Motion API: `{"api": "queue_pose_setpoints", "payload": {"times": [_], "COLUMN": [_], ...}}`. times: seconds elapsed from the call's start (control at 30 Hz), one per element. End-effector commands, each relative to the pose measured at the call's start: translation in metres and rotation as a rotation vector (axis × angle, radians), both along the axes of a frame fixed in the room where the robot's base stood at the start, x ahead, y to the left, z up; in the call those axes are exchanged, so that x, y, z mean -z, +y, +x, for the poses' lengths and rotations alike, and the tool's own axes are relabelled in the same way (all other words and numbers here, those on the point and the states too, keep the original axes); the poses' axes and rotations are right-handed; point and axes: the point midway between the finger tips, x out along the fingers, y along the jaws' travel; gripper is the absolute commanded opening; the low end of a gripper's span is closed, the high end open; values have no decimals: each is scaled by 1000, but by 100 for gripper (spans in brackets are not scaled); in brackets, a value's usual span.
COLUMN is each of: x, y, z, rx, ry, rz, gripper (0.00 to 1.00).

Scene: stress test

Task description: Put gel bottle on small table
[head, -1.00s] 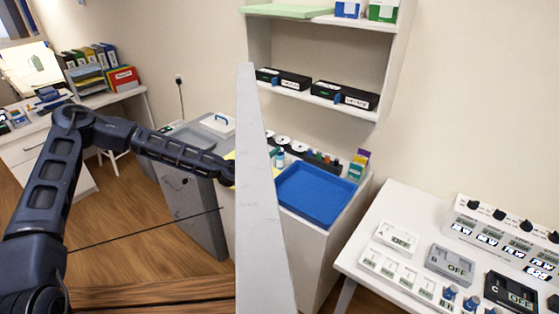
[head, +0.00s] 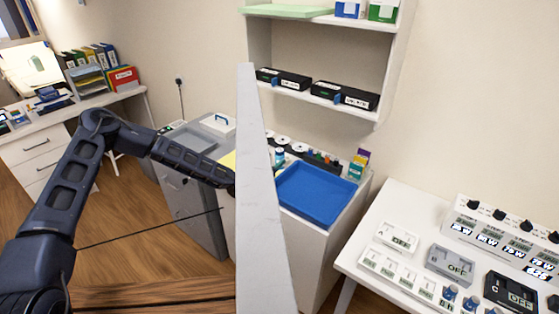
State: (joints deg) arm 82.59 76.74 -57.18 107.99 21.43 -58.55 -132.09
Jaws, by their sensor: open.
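My gripper is hidden: my dark arm comes from the left and its far end passes behind a pale upright shape in mid-picture. A small bottle with a blue-green label (head: 280,156) stands on the white cabinet just right of that shape; I cannot tell whether it is the gel bottle. Small blue-topped items (head: 449,293) stand at the front of the white table (head: 360,262) at lower right; I cannot tell whether one is a gel bottle. I cannot tell whether this table is the small table.
A blue tray (head: 318,210) fills much of the cabinet top, with several small items behind it. A wall shelf (head: 318,98) holds black boxes. Switch boxes (head: 451,262) crowd the right table. A grey cabinet (head: 192,200) and a desk (head: 30,138) stand left. Wooden floor (head: 130,240) lies open between.

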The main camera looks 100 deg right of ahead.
Motion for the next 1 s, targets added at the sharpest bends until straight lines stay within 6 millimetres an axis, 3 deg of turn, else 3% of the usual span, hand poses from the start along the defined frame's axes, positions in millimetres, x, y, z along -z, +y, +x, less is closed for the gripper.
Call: {"api": "queue_pose_setpoints", "payload": {"times": [0.3,0.6,0.67,0.9,1.0], "x": [0,0,0,0,0], "y": [-28,-32,-32,-32,-32], "z": [-30,-32,-32,-32,-32], "rx": [1,0,0,0,0], "ry": [-1,-1,-1,-1,-1], "rz": [-2,-1,-1,-1,-1], "gripper": [63,63,55,10,10]}}
